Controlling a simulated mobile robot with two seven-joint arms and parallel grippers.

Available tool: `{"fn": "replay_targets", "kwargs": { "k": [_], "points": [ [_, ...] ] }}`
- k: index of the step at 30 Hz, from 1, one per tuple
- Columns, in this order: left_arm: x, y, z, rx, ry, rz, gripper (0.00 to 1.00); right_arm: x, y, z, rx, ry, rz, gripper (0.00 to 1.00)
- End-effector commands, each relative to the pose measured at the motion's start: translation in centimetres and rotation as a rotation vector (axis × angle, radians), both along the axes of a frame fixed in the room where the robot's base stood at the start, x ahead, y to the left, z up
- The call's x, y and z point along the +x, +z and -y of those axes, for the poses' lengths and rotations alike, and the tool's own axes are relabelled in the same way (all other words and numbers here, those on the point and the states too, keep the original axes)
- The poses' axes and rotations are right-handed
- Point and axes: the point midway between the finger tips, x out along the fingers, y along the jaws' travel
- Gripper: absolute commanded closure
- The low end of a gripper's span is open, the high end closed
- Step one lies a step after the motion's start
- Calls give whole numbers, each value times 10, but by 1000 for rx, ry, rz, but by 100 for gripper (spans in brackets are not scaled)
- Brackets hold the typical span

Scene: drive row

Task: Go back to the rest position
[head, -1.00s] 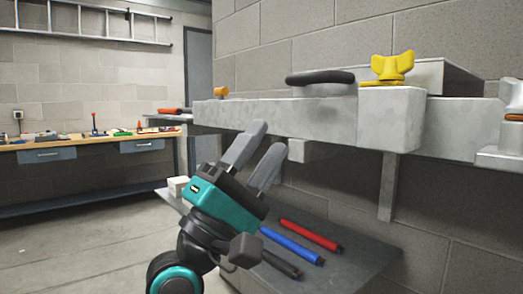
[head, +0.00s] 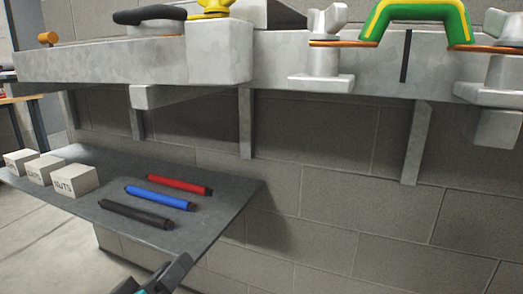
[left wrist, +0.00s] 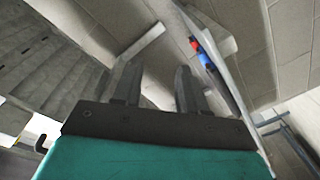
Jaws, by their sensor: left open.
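My left gripper (head: 152,280) shows only in part at the bottom edge of the head view, below the low grey shelf. In the left wrist view its two grey fingers (left wrist: 155,88) stand apart with nothing between them. The gripper's teal body fills the bottom of that view. My right gripper is in neither view.
A low shelf (head: 85,205) holds red (head: 180,184), blue (head: 160,198) and black (head: 136,213) markers and white boxes (head: 75,181). Above runs a grey ledge (head: 90,62) with a black handle (head: 150,15), a yellow knob (head: 210,8) and a green-yellow handle (head: 418,14).

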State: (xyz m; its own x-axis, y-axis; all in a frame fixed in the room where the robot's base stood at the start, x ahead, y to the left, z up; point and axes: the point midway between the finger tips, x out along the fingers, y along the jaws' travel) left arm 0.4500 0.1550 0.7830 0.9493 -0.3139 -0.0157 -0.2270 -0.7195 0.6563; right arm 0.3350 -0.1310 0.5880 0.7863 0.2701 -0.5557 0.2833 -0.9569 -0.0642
Motion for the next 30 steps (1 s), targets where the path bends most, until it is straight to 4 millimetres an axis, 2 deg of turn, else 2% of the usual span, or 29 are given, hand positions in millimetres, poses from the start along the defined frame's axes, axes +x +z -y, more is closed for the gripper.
{"fn": "replay_targets", "kwargs": {
  "k": [1,3,6,10,12,17,24,30],
  "points": [
    [-13,-39,5,118,-7,-69,58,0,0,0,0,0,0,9],
    [-33,-83,11,287,-32,-144,58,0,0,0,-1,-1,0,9],
    [-67,-140,18,511,-94,-239,58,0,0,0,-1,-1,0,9],
    [-120,-201,25,771,-214,-342,58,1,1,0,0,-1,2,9],
    [-115,-169,20,777,-198,-332,58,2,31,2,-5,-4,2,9],
    [-117,-140,11,787,-177,-340,58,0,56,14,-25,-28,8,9],
    [-124,-91,-4,808,-148,-351,58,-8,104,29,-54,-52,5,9],
    [-130,-60,-15,825,-130,-358,58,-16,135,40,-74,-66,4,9]
  ]
}}
